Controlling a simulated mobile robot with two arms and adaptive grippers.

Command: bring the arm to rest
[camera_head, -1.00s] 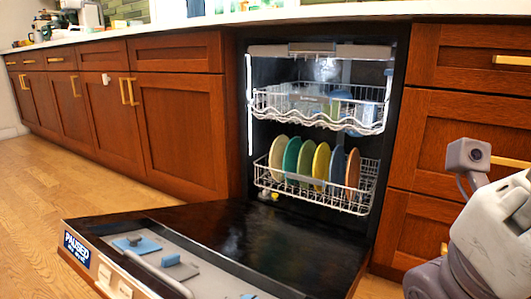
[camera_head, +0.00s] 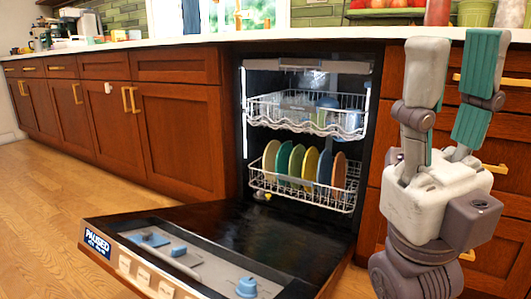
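My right gripper (camera_head: 458,62) is raised at the right side of the view, in front of the wooden drawers. Its two fingers point up and stand well apart, with nothing between them. The teal pad of one finger shows. My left gripper is out of view. The dishwasher (camera_head: 240,140) stands open left of my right gripper, with a gap between them. Its door (camera_head: 290,238) is folded down.
The lower rack (camera_head: 305,195) holds several coloured plates upright. The upper rack (camera_head: 305,118) holds blue and clear dishes. The countertop (camera_head: 300,38) runs above, with a red cylinder (camera_head: 438,12) and pots at the right. The wooden floor (camera_head: 45,215) at left is clear.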

